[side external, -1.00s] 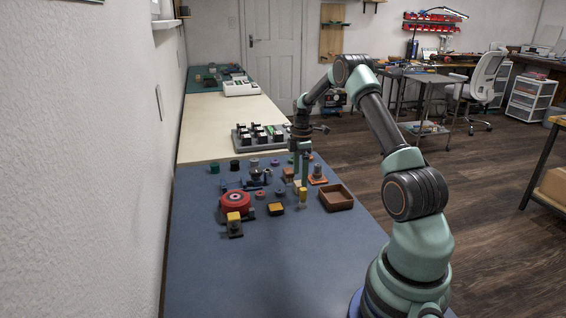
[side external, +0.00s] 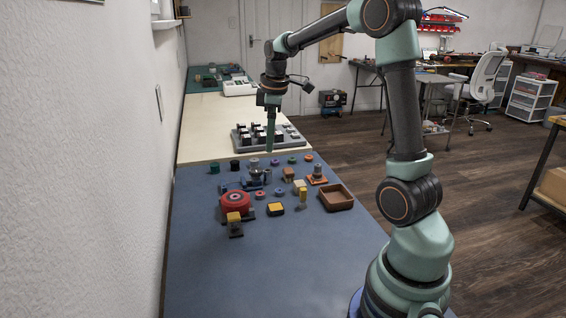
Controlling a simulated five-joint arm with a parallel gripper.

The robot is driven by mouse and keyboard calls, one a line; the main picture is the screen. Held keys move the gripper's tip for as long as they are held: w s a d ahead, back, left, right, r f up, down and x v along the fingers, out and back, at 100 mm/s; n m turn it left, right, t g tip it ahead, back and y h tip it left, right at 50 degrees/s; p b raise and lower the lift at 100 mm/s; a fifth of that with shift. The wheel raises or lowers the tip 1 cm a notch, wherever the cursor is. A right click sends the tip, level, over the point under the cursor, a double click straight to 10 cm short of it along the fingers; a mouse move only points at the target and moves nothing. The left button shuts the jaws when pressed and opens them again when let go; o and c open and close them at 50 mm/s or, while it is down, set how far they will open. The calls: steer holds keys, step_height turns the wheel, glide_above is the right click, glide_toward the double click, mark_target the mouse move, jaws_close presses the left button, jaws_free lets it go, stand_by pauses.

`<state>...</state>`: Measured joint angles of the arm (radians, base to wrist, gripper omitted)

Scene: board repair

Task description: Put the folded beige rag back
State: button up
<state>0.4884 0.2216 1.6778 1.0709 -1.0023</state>
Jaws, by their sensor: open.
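My gripper (side external: 270,148) is raised, fingers pointing down, to the left of and farther back than the beige item. It is apart from it and holds nothing that I can see. The fingers overlap in this view. The open brown tray (side external: 337,203) to the right of the beige item looks empty.
A red round reel (side external: 235,204), a yellow-black block (side external: 276,209) and several small spools crowd the mat (side external: 270,270). A grey rack of dark blocks (side external: 245,142) stands behind on the cream bench. The mat's front is clear; the wall borders its left.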

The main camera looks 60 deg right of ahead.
steer(key=s+a+m+t, duration=0.1)
steer(key=s+a+m, duration=0.1)
steer(key=a, duration=0.5)
steer(key=s+a+r+m+t, duration=0.1)
steer(key=s+a+m, duration=0.1)
steer(key=s+a, duration=0.3)
steer(key=s+a+r+m+t+y, duration=0.1)
steer(key=s+a, duration=0.3)
steer(key=a, duration=0.5)
steer(key=shift+s+r+m+t, duration=0.15)
steer(key=shift+r+m+t, duration=0.1)
steer(key=shift+m+t, duration=0.15)
